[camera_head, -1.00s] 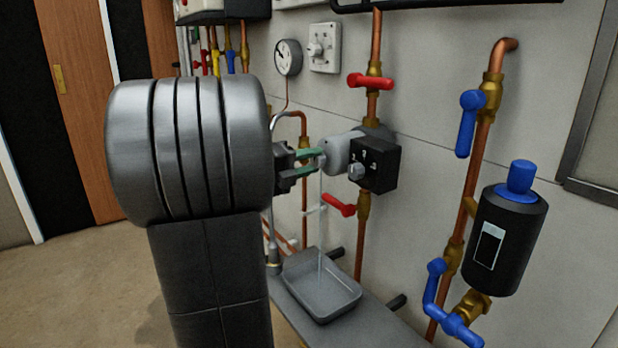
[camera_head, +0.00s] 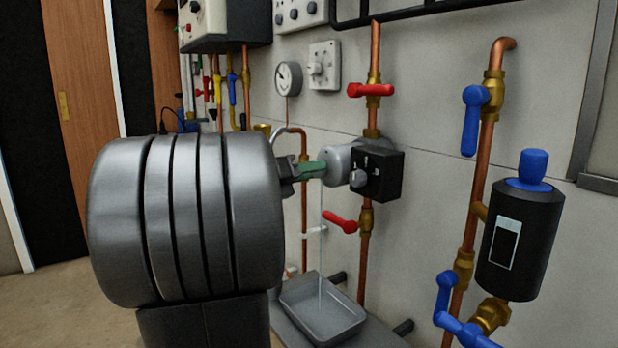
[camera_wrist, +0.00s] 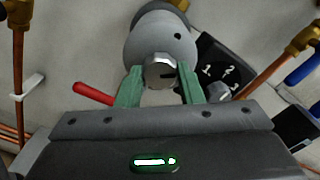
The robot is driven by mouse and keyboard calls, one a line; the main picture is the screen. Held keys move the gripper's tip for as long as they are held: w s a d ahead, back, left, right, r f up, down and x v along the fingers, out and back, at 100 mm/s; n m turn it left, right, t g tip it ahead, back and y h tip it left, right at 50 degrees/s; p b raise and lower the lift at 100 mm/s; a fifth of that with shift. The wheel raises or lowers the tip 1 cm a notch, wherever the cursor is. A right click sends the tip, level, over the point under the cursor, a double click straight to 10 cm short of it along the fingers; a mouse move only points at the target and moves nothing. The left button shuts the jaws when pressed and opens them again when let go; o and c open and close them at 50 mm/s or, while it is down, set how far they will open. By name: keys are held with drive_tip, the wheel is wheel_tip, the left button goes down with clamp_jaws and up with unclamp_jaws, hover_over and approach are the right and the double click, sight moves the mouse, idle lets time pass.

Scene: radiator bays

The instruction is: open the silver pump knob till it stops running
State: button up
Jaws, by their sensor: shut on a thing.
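In the head view my gripper (camera_head: 316,169) reaches the pump (camera_head: 338,165) from the left; the knob is hidden behind the fingers there. A thin stream of water (camera_head: 321,245) falls from the pump front into a grey tray (camera_head: 295,302) below.
A black box (camera_head: 385,178) with a numbered silver dial (camera_head: 357,179) adjoins the pump on the right. Red valve handles sit above (camera_head: 371,90) and below (camera_head: 338,221) it. Copper pipes, a blue lever (camera_head: 472,120) and a black cylinder (camera_head: 535,245) stand further right.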

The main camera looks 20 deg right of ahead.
drive_tip(key=shift+f, duration=0.1)
idle(0.3)
drive_tip(key=o, duration=1)
drive_tip(key=shift+c, duration=0.2)
drive_tip(key=shift+a, duration=0.1)
drive_tip(key=p+v, duration=0.2)
drive_tip(key=v, duration=1.1)
drive_tip(key=shift+a, duration=0.3)
drive_tip(key=shift+s+d, duration=0.1)
drive_tip(key=shift+d, duration=0.05)
drive_tip(key=b+x, duration=0.2)
drive_tip(key=x, duration=1.1)
drive_tip(key=shift+d, duration=0.3)
